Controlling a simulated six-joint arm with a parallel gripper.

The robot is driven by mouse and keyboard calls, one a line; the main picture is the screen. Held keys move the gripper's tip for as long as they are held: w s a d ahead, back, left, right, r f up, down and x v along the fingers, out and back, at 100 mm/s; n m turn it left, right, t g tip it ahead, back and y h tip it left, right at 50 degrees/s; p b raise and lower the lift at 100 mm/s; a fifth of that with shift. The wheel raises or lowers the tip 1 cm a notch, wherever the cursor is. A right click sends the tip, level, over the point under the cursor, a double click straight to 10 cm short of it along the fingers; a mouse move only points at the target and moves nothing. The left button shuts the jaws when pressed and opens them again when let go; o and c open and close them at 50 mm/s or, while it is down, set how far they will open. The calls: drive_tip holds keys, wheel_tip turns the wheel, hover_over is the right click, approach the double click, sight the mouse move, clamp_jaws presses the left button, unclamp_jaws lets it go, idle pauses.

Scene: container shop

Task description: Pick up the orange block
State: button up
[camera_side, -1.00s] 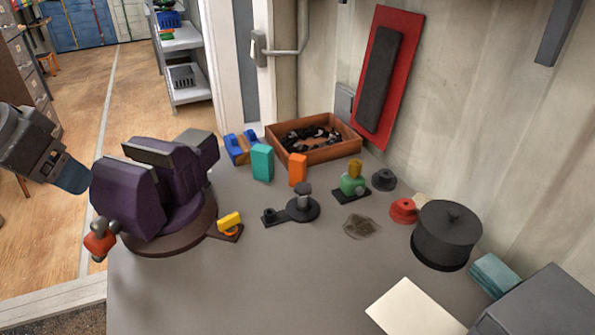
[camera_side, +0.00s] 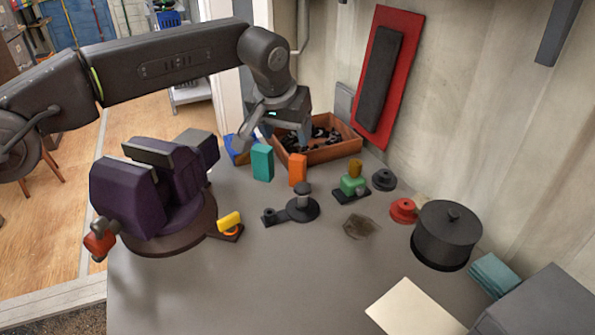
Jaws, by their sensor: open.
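The orange block (camera_side: 297,170) stands upright on the grey bench, in front of the wooden tray and just right of a teal block (camera_side: 262,163). My gripper (camera_side: 275,142) is open and empty, above and behind the two blocks, over the left part of the tray. In the picture it sits up and to the left of the orange block, apart from it. The gripper's fingers are partly hard to make out against the tray.
A wooden tray (camera_side: 338,151) with dark parts stands behind. A blue object (camera_side: 238,152) is partly hidden by my gripper. A purple vise (camera_side: 140,190) is at left, a black clamp-like tool (camera_side: 300,207) in front, and a green block (camera_side: 352,184) at right.

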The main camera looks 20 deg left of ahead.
sight(298, 168)
drive_tip(key=x, duration=1.4)
drive_tip(key=shift+w+d+r, duration=0.1)
drive_tip(key=shift+w+r, duration=0.05)
drive_tip(key=shift+w, duration=0.05)
drive_tip(key=shift+c, duration=0.2)
clamp_jaws()
drive_tip(key=shift+r, duration=0.1)
